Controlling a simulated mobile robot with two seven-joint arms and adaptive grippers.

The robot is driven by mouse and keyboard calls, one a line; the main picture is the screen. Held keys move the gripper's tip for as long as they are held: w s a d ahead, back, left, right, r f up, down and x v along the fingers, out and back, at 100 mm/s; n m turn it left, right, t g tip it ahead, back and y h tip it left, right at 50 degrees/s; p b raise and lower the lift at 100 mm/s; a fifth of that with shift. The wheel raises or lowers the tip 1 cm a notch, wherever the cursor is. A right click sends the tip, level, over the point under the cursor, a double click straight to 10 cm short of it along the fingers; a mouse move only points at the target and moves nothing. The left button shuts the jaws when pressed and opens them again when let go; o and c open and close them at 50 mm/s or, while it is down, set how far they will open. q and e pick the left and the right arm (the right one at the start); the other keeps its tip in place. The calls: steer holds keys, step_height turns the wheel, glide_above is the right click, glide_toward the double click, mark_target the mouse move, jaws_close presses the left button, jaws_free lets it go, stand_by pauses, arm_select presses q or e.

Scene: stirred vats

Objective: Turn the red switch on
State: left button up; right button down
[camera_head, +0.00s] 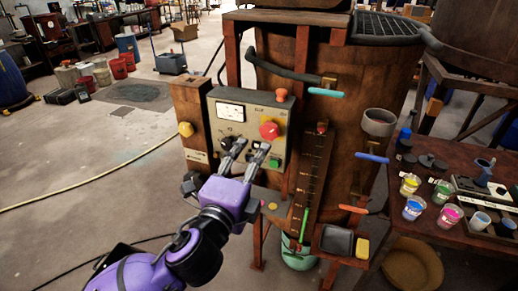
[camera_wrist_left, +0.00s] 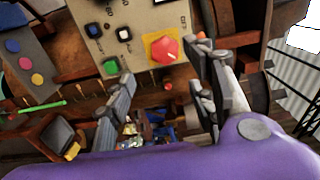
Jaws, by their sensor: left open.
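The red switch (camera_head: 269,130) is a round red knob on the right part of the beige control panel (camera_head: 253,116). In the left wrist view the red switch (camera_wrist_left: 164,48) sits on a yellow square plate, with a small white mark on its face. My left gripper (camera_head: 252,150) is open in front of the panel, its fingertips just below and left of the switch in the head view. In the wrist view the gripper (camera_wrist_left: 165,72) has its fingers spread on both sides of the switch, with nothing between them. Contact cannot be told. My right gripper is not in view.
The panel also carries a white gauge (camera_head: 230,111) and a green button (camera_head: 274,163). A rusty vat (camera_head: 345,110) with coloured handles stands behind. Paint cups (camera_head: 414,207) stand on the right table.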

arm_select(q)
steer(key=shift+v, duration=1.2)
steer(key=s+a+f+n+g+y, duration=0.1)
steer(key=s+a+f+n+g, duration=0.15)
steer(key=f+n, duration=0.7)
steer(key=s+a+f+n+g+y, duration=0.15)
steer(key=a+f+n, duration=0.3)
steer(key=f, duration=1.05)
steer(key=s+a+f+n+g+y, duration=0.1)
steer(key=s+a+f+n+g, duration=0.1)
steer(key=s+f, duration=0.6)
steer(key=s+a+f+n+g+y, duration=0.1)
steer(key=s+a+f+n+g, duration=0.1)
steer(key=s+a+f+n, duration=0.3)
steer(key=s+f, duration=0.4)
steer(key=s, duration=0.3)
steer(key=shift+a+f+y, duration=0.25)
steer(key=shift+a+y, duration=0.1)
